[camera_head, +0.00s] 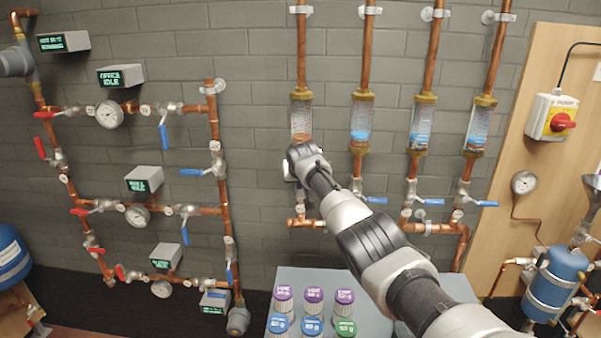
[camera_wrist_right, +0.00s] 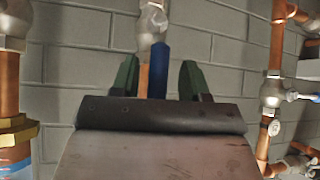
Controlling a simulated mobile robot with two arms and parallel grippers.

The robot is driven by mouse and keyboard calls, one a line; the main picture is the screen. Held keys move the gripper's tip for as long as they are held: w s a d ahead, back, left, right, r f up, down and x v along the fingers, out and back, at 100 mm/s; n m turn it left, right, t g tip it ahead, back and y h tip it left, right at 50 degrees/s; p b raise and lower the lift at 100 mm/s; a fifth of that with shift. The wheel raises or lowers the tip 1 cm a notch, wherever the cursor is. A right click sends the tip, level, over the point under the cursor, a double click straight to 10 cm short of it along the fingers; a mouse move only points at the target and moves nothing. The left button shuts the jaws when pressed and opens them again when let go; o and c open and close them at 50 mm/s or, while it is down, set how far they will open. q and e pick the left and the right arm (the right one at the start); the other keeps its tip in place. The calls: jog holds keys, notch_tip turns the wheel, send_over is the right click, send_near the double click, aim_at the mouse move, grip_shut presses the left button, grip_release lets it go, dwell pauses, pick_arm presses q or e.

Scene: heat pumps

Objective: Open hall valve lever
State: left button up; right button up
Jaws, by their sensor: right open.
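My right gripper (camera_wrist_right: 158,80) is open in the right wrist view, with one dark green finger on each side of a blue lever (camera_wrist_right: 159,68). The lever extends from a silver valve (camera_wrist_right: 151,22) on a copper pipe; I cannot tell whether either finger touches it. In the head view my right arm reaches to the wall just below the leftmost flow meter (camera_head: 301,118), and its wrist hides the fingers and most of the valve there. No readable label ties this lever to the hall. My left gripper is not in view.
Three other flow meters hang to the right, with blue levers (camera_head: 374,199) below them. Left stands a pipe grid with gauges (camera_head: 109,114), red and blue levers and small displays (camera_head: 144,180). Below, a grey table (camera_head: 300,274) holds several capped jars. A blue tank (camera_head: 556,283) stands right.

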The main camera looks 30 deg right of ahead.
jog(key=b+v, duration=0.2)
jog(key=v, duration=0.8)
jog(key=shift+s+a+f, duration=0.1)
jog(key=shift+s+f, duration=0.05)
dwell(0.3)
